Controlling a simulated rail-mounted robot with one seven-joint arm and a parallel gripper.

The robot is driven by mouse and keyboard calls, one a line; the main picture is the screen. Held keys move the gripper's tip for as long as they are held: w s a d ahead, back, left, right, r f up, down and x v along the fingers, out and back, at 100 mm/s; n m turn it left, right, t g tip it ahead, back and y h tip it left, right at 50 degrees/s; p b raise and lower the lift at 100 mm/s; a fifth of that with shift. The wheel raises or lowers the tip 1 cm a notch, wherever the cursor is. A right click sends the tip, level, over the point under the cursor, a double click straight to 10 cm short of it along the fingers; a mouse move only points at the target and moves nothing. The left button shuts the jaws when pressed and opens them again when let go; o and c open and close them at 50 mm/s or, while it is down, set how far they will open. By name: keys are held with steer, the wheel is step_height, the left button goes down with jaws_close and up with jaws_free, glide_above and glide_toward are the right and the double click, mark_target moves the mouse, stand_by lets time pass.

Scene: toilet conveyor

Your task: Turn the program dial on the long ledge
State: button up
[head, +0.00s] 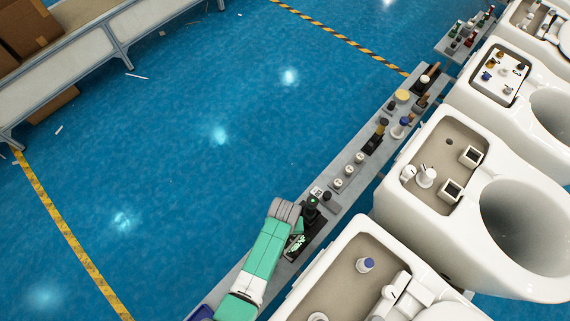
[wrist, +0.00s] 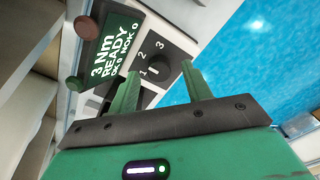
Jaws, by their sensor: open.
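The program dial (wrist: 155,67) is a dark round knob on a dark panel, with white numbers 1, 2 and 3 around it. It belongs to a controller whose green display (wrist: 112,45) reads 3 Nm, READY, OK 0 and NOK 0. My gripper (wrist: 159,73) is open, its two green fingers pointing at the panel on either side of the dial. I cannot tell whether they touch it.
Beside the display are a reddish-brown button (wrist: 86,27) and a green button (wrist: 75,83). Farther along the ledge are white knobs (head: 350,170), a yellow round button (head: 402,96) and other controls. White toilets (head: 480,200) stand right of the ledge; open blue floor (head: 220,135) lies left.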

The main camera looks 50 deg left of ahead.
steer(key=shift+f, duration=0.7)
steer(key=shift+w, duration=0.1)
steer(key=shift+c, duration=0.4)
steer(key=c, duration=0.9)
steer(key=m+p, duration=0.1)
steer(key=m, duration=0.4)
steer(key=shift+r+m, duration=0.1)
steer(key=shift+m, duration=0.3)
steer(key=m+p, duration=0.1)
steer(key=m, duration=0.4)
steer(key=shift+m, duration=0.7)
